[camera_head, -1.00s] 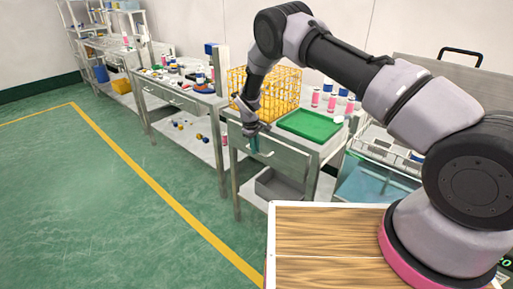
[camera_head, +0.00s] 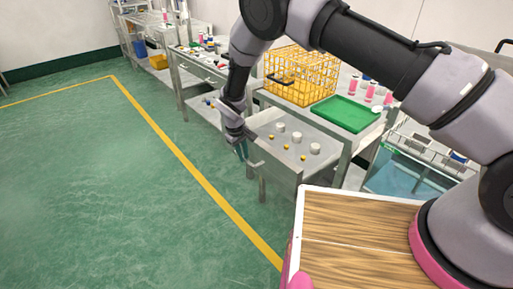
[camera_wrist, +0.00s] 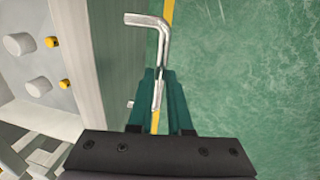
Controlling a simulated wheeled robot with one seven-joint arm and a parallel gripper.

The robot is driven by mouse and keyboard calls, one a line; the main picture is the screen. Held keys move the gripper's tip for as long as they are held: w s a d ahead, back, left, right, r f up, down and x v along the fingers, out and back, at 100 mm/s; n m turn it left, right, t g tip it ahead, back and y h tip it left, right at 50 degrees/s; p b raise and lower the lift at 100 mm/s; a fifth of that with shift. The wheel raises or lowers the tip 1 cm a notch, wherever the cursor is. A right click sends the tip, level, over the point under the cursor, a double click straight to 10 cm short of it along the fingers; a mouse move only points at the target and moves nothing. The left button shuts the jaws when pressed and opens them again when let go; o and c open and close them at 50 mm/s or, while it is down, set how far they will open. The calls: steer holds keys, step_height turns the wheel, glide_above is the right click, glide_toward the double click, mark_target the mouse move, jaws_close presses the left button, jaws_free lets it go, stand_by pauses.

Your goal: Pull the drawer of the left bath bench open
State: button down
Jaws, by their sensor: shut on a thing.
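The bath bench (camera_head: 345,145) is a grey metal table, and its drawer (camera_head: 284,168) stands out from under the top. White round pieces (camera_head: 297,137) and small yellow pieces (camera_head: 303,157) lie inside it. My gripper (camera_head: 241,150) is at the drawer's outer front. In the wrist view my gripper's teal fingers (camera_wrist: 158,76) are closed around the drawer's metal handle (camera_wrist: 148,20), whose bent end shows beyond them. The drawer front (camera_wrist: 118,60) is left of the fingers there. My wrist hides part of the handle in the head view.
A yellow wire basket (camera_head: 301,75) and a green tray (camera_head: 344,114) stand on the bench top, with pink-and-white bottles (camera_head: 370,93) behind. A water bath (camera_head: 410,165) is at right. Open green floor (camera_head: 110,200) lies left of the drawer.

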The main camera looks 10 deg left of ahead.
steer(key=shift+s+a, duration=0.65)
steer(key=shift+s, duration=0.2)
steer(key=shift+s+a, duration=0.65)
steer(key=shift+s, duration=0.15)
steer(key=c, duration=0.8)
jaws_free()
steer(key=shift+c, duration=0.2)
step_height(320, 180, up, 11)
steer(key=s+a, duration=0.1)
steer(key=shift+s+f, duration=0.2)
steer(key=shift+s, duration=0.1)
steer(key=shift+a, duration=0.1)
